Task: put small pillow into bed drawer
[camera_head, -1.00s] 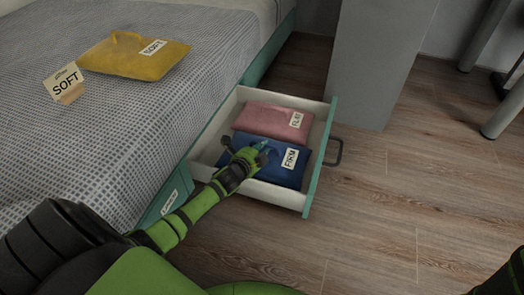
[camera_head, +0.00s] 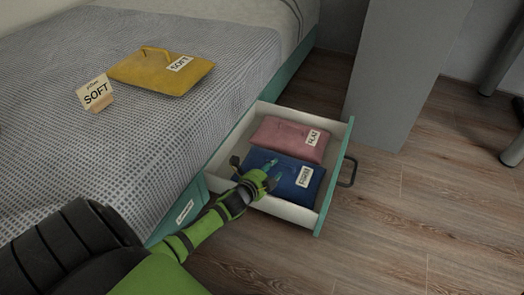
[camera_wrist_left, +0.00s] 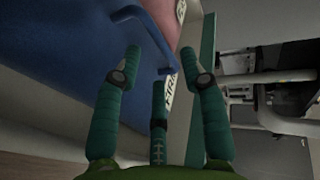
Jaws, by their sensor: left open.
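A blue pillow (camera_head: 284,179) with a FIRM label and a pink pillow (camera_head: 288,138) with a FLAT label lie side by side in the pulled-out bed drawer (camera_head: 347,163). A yellow pillow (camera_head: 160,72) with a loop handle and a SOFT label lies on the bed. My left gripper (camera_head: 265,172) is open over the near side of the blue pillow. In the left wrist view its fingers (camera_wrist_left: 160,62) are spread and empty, beside the blue pillow (camera_wrist_left: 70,45) and its loop handle (camera_wrist_left: 142,22). Whether a finger touches the pillow cannot be told. My right gripper is out of view.
A small SOFT sign (camera_head: 97,92) stands on the bed (camera_head: 90,150) by the yellow pillow. A grey panel (camera_head: 408,70) stands behind the drawer. The wooden floor (camera_head: 390,235) right of the drawer is clear.

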